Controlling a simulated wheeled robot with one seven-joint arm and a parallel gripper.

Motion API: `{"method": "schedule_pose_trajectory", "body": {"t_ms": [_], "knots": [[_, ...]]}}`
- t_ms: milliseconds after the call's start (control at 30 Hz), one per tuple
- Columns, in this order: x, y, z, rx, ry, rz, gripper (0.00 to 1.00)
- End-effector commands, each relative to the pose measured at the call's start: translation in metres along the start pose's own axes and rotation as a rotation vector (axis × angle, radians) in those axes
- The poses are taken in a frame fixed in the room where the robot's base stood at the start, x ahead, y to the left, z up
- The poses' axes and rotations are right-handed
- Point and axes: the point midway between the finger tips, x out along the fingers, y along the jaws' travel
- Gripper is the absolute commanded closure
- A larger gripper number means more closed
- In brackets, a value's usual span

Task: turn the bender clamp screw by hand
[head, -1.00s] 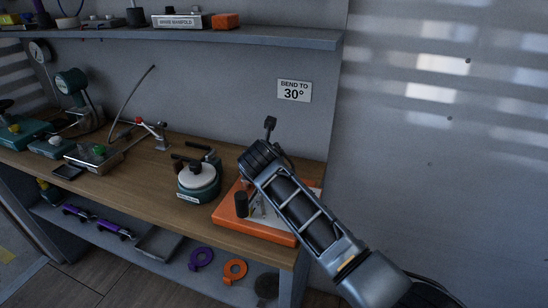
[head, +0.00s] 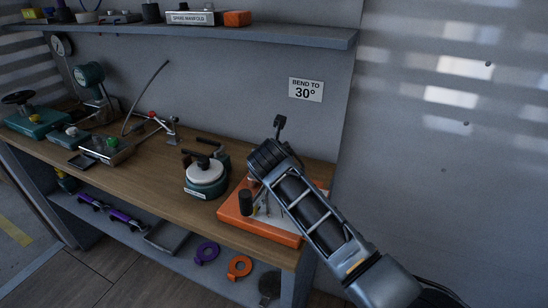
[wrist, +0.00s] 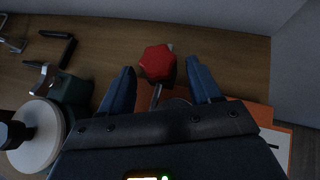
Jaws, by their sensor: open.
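A red faceted knob (wrist: 157,62), which looks like the clamp screw's handle, shows in the wrist view with a thin metal rod below it. My gripper (wrist: 161,72) is open, with one dark blue finger on each side of the knob. I see small gaps beside the knob; I cannot tell how deep it sits between the fingers. In the head view my arm's end (head: 268,157) is over the back of the orange board (head: 272,230), and hides the knob and the fingers. A black upright cylinder (head: 245,202) stands at the board's left side.
A teal device with a white round top (head: 205,172) and black handles stands just left of the board. Other teal fixtures (head: 36,122) stand farther left on the wooden bench (head: 150,180). A shelf (head: 200,38) hangs above. A "BEND TO 30°" sign (head: 306,90) is on the wall.

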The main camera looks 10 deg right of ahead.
Motion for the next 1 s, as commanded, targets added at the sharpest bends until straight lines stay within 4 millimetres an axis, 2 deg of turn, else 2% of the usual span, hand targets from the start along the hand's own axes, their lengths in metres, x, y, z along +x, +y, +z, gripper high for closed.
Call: {"method": "schedule_pose_trajectory", "body": {"t_ms": [167,700,1000], "knots": [[-0.005,0.000,0.000,0.000,0.000,0.000,0.37],[-0.053,0.000,0.000,0.001,0.000,0.000,0.37],[-0.060,0.000,-0.001,0.000,0.001,0.000,0.37]]}}
